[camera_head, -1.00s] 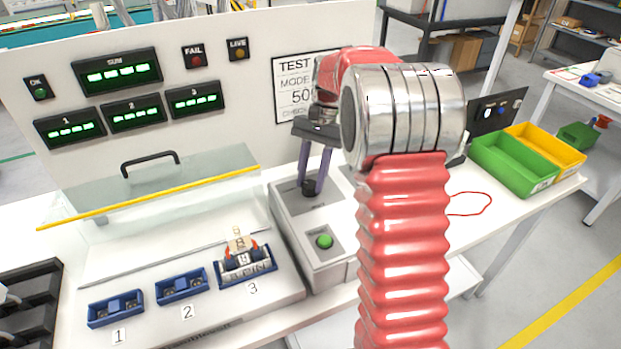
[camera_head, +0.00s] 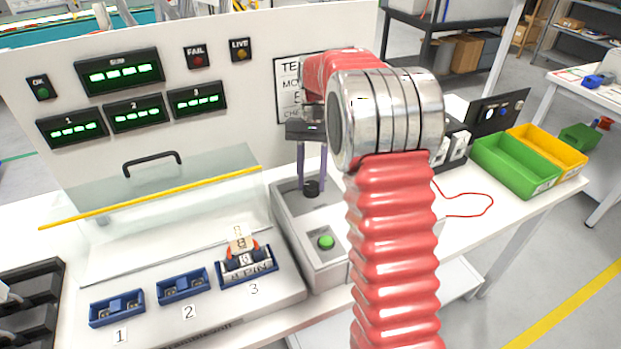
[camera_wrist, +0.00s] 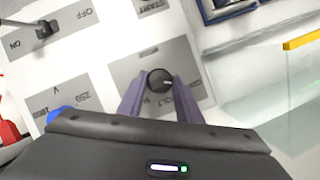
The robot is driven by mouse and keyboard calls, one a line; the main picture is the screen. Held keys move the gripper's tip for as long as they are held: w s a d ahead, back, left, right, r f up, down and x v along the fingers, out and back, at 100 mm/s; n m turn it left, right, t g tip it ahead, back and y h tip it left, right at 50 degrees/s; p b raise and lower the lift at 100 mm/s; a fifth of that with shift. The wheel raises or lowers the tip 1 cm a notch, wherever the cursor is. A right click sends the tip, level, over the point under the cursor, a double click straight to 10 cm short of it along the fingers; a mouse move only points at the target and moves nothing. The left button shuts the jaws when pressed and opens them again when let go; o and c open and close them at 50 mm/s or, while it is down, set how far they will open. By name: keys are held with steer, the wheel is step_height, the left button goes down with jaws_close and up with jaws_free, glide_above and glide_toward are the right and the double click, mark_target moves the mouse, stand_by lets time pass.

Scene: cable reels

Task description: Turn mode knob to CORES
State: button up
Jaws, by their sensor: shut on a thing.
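The black mode knob (camera_head: 311,188) is on the sloped top of the grey control box (camera_head: 290,215). The knob also shows from above in the wrist view (camera_wrist: 158,80), with a light pointer mark on it. My gripper (camera_head: 311,186) reaches down from above. Its two purple fingers (camera_wrist: 160,92) are shut on the knob, one on each side. Lettering on the grey plate around the knob is partly hidden by the fingers, so I cannot read which setting the pointer faces. A sign (camera_head: 290,88) on the back panel is partly hidden by my arm.
A green button (camera_head: 326,242) sits in front of the knob. A switch (camera_wrist: 45,28) marked ON and OFF is near it. Left are a clear, yellow-edged cover (camera_head: 160,195) and blue holders (camera_head: 182,287). Right are a red wire (camera_head: 468,205) and a green bin (camera_head: 515,168).

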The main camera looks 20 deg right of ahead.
steer(key=shift+w, duration=0.15)
steer(key=o, duration=1)
steer(key=shift+o, duration=0.2)
steer(key=v, duration=1.3)
steer(key=shift+r, duration=0.35)
steer(key=shift+d, duration=0.1)
steer(key=shift+w, duration=0.1)
